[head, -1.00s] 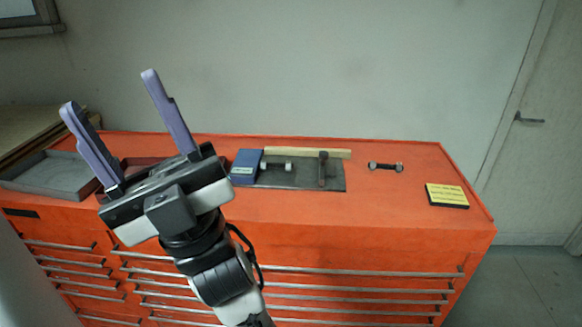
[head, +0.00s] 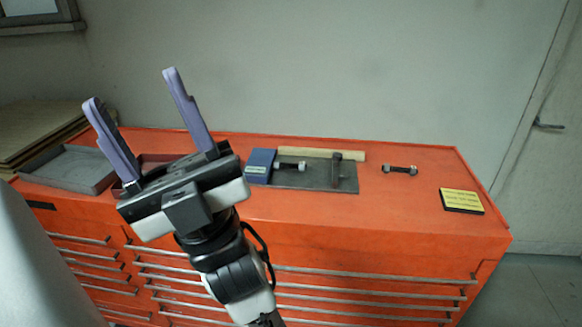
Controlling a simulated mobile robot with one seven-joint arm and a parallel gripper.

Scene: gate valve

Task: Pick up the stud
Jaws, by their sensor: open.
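A stud-like dark rod with pale nuts at both ends (head: 400,169) lies on the bare orange top, right of the grey mat. A second similar piece with pale ends (head: 290,165) lies on the mat, beside the blue box. I cannot tell from the picture which one the task calls the stud. My gripper (head: 133,88) is open and empty, its two purple fingers pointing up and wide apart. It is raised at the left of the view, in front of the chest and apart from both pieces.
On the orange chest (head: 430,225) are a grey mat (head: 318,179), a dark hammer-like tool (head: 336,168), a blue box (head: 260,164), a wooden strip (head: 322,154), a yellow-topped block (head: 461,200) and a grey tray (head: 70,168). The top around the right piece is clear.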

